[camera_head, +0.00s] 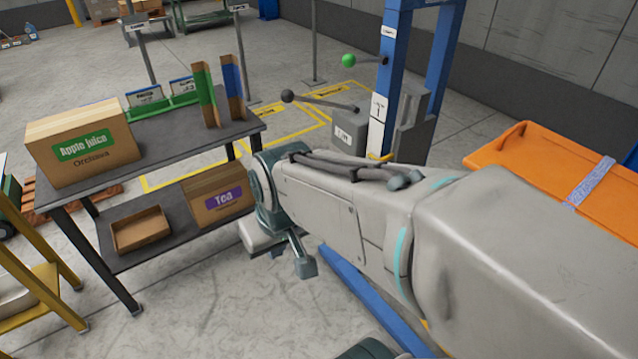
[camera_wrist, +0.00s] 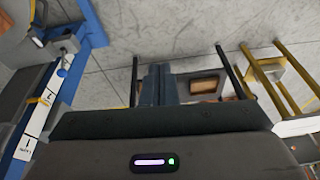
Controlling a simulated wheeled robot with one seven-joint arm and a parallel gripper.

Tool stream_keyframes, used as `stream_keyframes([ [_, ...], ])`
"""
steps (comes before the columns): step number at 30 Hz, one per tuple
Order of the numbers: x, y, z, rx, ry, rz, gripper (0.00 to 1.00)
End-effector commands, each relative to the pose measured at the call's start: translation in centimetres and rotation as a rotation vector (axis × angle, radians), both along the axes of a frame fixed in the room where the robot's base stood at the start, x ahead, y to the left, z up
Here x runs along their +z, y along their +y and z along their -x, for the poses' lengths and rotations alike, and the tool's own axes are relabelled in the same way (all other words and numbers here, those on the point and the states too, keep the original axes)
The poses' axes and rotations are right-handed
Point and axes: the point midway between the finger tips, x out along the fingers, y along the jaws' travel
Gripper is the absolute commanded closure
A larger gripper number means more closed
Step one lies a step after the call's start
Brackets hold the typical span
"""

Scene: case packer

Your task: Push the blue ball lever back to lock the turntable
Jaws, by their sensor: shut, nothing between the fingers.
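A small blue ball (camera_wrist: 62,73) shows at the left of the wrist view, beside a blue frame with a white label strip. It looks like the end of a lever, but its arm is hard to make out. In the head view I see no blue ball; my arm covers the lower part of the blue post. My gripper (camera_wrist: 158,70) is shut and empty, well to the right of the ball in the wrist view and apart from it. In the head view its fingertips (camera_head: 306,267) hang low, right of the shelf table. The turntable cannot be made out.
The shelf table (camera_head: 190,142) holds an Apple Juice box (camera_head: 84,142) and a Tea box (camera_head: 215,196). An orange panel (camera_head: 540,165) lies right.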

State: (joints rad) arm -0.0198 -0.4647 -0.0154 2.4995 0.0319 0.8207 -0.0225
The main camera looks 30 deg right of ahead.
Motion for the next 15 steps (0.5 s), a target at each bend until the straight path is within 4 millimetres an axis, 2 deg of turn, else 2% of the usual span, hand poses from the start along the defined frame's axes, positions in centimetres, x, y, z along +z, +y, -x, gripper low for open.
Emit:
stream_keyframes([
  [1,-1.9,0.6,-1.3,0.024,-0.021,-0.018,1.0],
  [3,-4.1,1.1,-3.7,0.06,-0.079,-0.044,1.0],
  [8,-10.1,0.9,-10.8,0.109,-0.257,-0.041,1.0],
  [11,-13.9,-0.6,-14.8,0.111,-0.363,0.033,1.0],
  [15,-19.6,-4.3,-19.1,0.088,-0.463,0.222,1.0],
])
